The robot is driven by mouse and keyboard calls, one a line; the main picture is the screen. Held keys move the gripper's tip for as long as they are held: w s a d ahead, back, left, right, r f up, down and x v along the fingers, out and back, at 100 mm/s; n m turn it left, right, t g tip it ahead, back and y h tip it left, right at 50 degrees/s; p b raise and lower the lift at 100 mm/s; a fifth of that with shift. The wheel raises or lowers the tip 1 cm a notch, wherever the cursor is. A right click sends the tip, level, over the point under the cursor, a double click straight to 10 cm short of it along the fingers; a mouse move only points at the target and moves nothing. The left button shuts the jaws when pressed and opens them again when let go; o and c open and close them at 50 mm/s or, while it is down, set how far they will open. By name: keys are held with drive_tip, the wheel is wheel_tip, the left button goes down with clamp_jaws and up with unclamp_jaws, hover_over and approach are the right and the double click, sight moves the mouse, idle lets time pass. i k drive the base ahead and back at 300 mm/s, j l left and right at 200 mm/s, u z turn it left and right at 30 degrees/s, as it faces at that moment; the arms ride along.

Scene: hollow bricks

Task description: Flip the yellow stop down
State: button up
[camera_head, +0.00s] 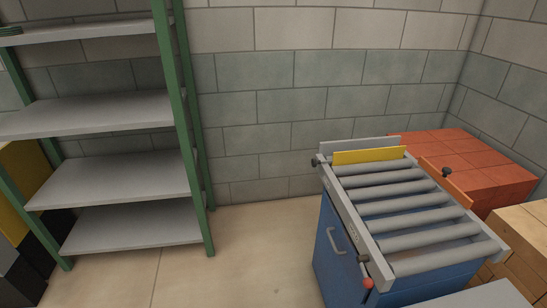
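The yellow stop (368,156) is a flat plate standing up across the far end of the roller conveyor (352,212). It rises above the rollers, in front of a grey end plate (358,144). Dark knobs sit at the frame's left far corner (315,162) and on the right side (446,172). A dark knob (363,259) and a red knob (367,283) are at the near left corner. The rollers are empty. My gripper is not in view.
The conveyor tops a blue cabinet (328,262) with a grey handle (336,241). Orange-red bricks (455,150) are stacked behind it to the right, tan blocks (525,235) at the right edge. A green-framed shelf (110,180) stands left. The floor (240,255) between is clear.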

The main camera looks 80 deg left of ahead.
sight(347, 157)
drive_tip(key=u, duration=2)
drive_tip(key=i+u, duration=0.15)
drive_tip(key=i, duration=0.95)
drive_tip(key=j+u, duration=0.05)
drive_tip(key=j, duration=0.05)
